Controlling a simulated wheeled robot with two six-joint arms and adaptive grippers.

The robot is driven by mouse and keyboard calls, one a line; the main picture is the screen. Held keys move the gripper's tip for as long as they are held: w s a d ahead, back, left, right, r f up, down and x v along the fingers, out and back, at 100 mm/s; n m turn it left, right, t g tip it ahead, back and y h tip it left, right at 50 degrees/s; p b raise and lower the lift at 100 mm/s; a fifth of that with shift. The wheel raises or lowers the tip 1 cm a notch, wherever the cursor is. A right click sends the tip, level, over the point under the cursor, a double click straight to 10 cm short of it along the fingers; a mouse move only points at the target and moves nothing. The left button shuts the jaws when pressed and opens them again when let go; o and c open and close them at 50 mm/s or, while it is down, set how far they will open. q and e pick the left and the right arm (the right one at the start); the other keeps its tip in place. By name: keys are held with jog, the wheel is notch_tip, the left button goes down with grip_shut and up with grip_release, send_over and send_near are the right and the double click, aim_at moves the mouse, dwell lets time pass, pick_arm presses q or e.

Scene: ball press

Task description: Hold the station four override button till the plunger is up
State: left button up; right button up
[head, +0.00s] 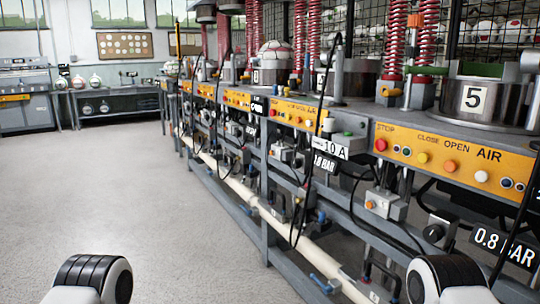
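The row of press stations runs along the right side of the head view. The nearest bears a plate reading 5 (473,99). The station behind it, with a grey drum (357,80), seems to be station four; its number is too hidden to read. Its yellow panel (290,110) has several small buttons, whose labels are too small to read. Which is the override button I cannot tell. Red springs (314,40) stand above the row there; whether the plunger is up or down I cannot tell. Only rounded white and black parts of my arms show at the bottom; neither gripper is in view.
Station five's yellow panel (450,155) has red, yellow, orange and white buttons. A box with a green button (347,134) sits between the panels. A pale pipe (270,215) and hanging black cables run along the bench. The grey floor (150,190) at left is clear.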

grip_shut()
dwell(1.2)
